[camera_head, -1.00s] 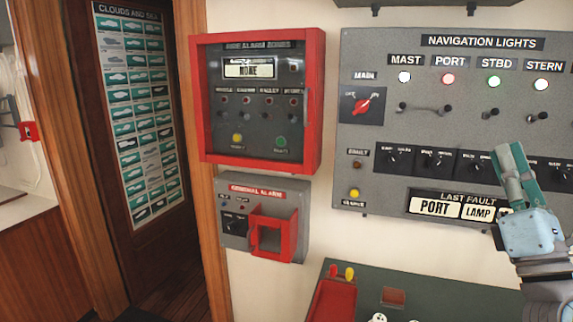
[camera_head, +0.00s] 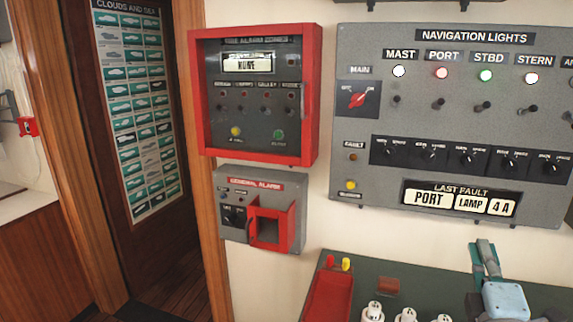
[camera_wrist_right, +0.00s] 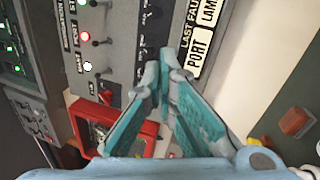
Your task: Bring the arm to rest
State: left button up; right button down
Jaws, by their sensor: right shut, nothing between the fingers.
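My right gripper (camera_head: 484,262) is in the lower right of the head view, in front of the dark green shelf and below the navigation lights panel (camera_head: 347,215). It is shut and empty, and touches nothing that I can see. In the right wrist view its teal fingers (camera_wrist_right: 160,72) come together at the tips, with the navigation lights panel (camera_wrist_right: 140,18) behind them. My left gripper is in neither view.
A fire alarm box (camera_head: 196,100) with a red frame and a general alarm box (camera_head: 232,205) hang left of the panel. A dark green shelf (camera_head: 400,265) below holds a red tray (camera_head: 328,298) and several white objects. Wall space between is clear.

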jog(key=s+a+f+m+g+y, duration=0.15)
jog(key=s+f+m+g, duration=0.35)
jog(key=f, duration=0.7)
jog(key=s+a+f+m+g+y, duration=0.15)
jog(key=s+f+m+g, duration=0.3)
jog(key=f, duration=0.75)
jog(key=s+a+f+m+g+y, duration=0.25)
jog(key=s+a+f, duration=0.25)
jog(key=s+f, duration=0.3)
jog(key=s+a+f+m+g+y, duration=0.1)
jog(key=s+a+f+m+g, duration=0.35)
jog(key=s, duration=0.45)
notch_tip(320, 180, down, 20)
jog(key=s+d+n+g, duration=0.1)
jog(key=s, duration=0.1)
jog(key=s+f+g, duration=0.1)
jog(key=s+f, duration=1)
jog(key=s, duration=0.2)
jog(key=shift+s+d+f, duration=0.25)
jog(key=shift+s+d, duration=0.15)
jog(key=shift+d, duration=0.05)
